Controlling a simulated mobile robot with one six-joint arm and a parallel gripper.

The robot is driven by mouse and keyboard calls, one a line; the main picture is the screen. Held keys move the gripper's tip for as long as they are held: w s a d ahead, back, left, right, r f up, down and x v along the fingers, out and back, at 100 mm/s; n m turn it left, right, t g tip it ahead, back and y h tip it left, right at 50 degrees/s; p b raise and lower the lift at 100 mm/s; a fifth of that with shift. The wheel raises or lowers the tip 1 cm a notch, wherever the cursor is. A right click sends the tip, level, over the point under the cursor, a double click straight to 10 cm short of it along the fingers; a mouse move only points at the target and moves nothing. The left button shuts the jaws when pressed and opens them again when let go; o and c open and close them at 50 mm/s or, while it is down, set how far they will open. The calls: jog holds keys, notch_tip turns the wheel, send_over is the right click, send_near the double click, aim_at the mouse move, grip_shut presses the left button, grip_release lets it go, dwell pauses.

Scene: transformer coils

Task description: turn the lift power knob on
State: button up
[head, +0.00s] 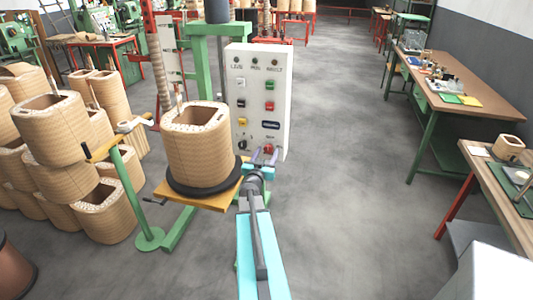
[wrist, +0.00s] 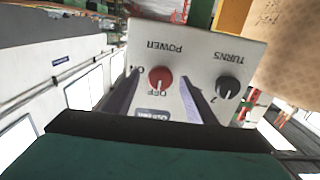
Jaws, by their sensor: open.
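The red power knob (wrist: 160,79) is on the white control panel (head: 258,90), at its lower right in the head view. In the wrist view the panel is upside down, with POWER, ON and OFF printed around the knob. I cannot clearly tell which mark the knob points to. My gripper (head: 263,156) is open in front of the panel's lower right corner. In the wrist view its two fingers lie on either side of the red knob, apart from each other; whether they touch it I cannot tell.
A black TURNS knob (wrist: 227,87) sits beside the red one. A wound coil (head: 200,145) stands on a wooden platform left of the panel. Several coils are stacked at the left. Workbenches (head: 470,90) stand at the right, with clear floor (head: 350,150) between.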

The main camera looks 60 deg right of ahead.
jog(key=shift+d, duration=0.2)
jog(key=c, duration=1)
jog(key=shift+c, duration=0.2)
